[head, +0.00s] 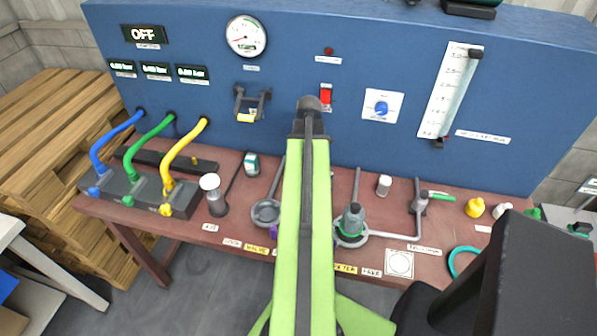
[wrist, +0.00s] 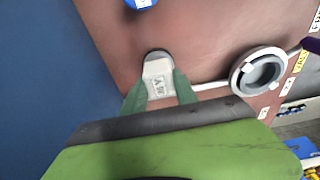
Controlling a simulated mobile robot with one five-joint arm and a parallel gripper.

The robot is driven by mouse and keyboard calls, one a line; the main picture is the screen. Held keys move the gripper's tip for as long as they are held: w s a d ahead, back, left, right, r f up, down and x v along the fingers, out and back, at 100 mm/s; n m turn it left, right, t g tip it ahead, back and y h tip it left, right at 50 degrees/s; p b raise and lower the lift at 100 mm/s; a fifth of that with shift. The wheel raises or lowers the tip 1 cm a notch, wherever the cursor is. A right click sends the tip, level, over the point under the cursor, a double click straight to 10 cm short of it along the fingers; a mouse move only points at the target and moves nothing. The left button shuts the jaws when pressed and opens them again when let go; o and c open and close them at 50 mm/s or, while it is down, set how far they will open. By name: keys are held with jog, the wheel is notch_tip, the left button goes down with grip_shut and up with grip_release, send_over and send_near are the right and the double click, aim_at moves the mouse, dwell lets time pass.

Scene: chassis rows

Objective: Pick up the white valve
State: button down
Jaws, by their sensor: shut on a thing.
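The white valve (wrist: 158,82) shows in the wrist view as a pale body with faint lettering and a darker rounded end. My gripper (wrist: 158,98) has its green fingers on both sides of it and is shut on it. The valve is over the red-brown bench, by the end of a pale pipe that runs to a grey ring socket (wrist: 258,72). I cannot tell whether it touches the bench. In the head view my green arm hides the gripper and the valve.
The blue panel (head: 290,75) rises behind the bench (head: 325,262). A white-capped cylinder (head: 212,190), a teal-and-white piece (head: 251,164) and a small white cylinder (head: 384,185) stand on the bench. A green-grey fitting (head: 353,220) sits in another ring. A blue object (wrist: 140,4) lies near the valve.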

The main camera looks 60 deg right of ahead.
jog(key=shift+r, duration=0.1)
dwell(0.3)
notch_tip(320, 180, up, 5)
jog(key=p, duration=0.5)
jog(key=s+d+r+p, duration=0.3)
jog(key=s+r+p, duration=0.2)
jog(key=s, duration=0.6)
jog(key=shift+r+p, duration=0.4)
jog(key=shift+p, duration=0.1)
jog(key=shift+s+d, duration=0.1)
jog(key=shift+s+f, duration=0.1)
jog(key=shift+f, duration=0.05)
